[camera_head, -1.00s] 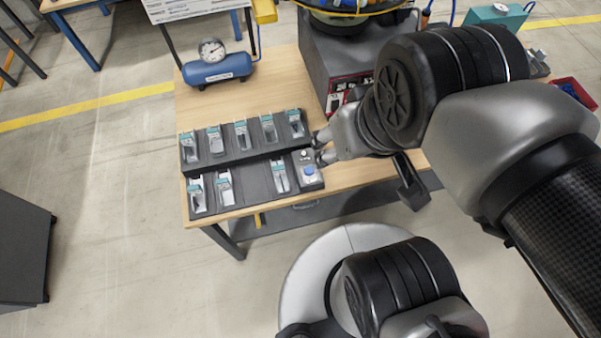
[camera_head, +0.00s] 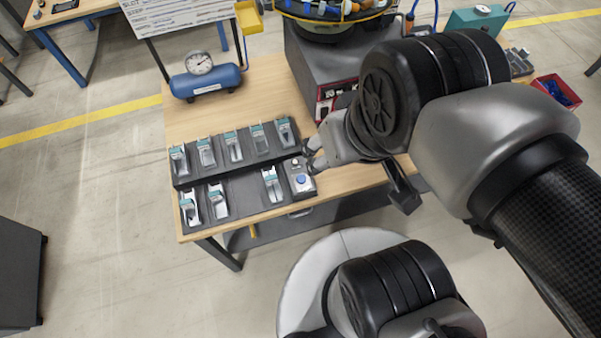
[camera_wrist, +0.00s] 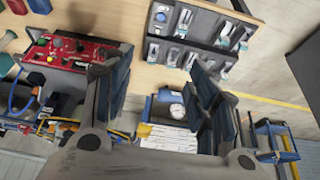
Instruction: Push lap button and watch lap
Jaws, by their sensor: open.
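A small grey box with a round blue button (camera_head: 301,180) sits at the right end of the front row of a black rack (camera_head: 243,190) on the wooden table. The blue button also shows at the top of the wrist view (camera_wrist: 160,17). My gripper (camera_head: 309,152) is just behind the box in the head view, with its fingers pointing left. It is open, and no object shows between its fingers (camera_wrist: 158,72) in the wrist view. The fingertips look apart from the button; their height above the box is hard to judge. No lap display can be made out.
The rack's two rows hold several grey and teal pieces (camera_head: 233,146). A blue tank with a gauge (camera_head: 205,80) stands behind it. A grey machine with a bowl (camera_head: 320,65) stands behind my gripper.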

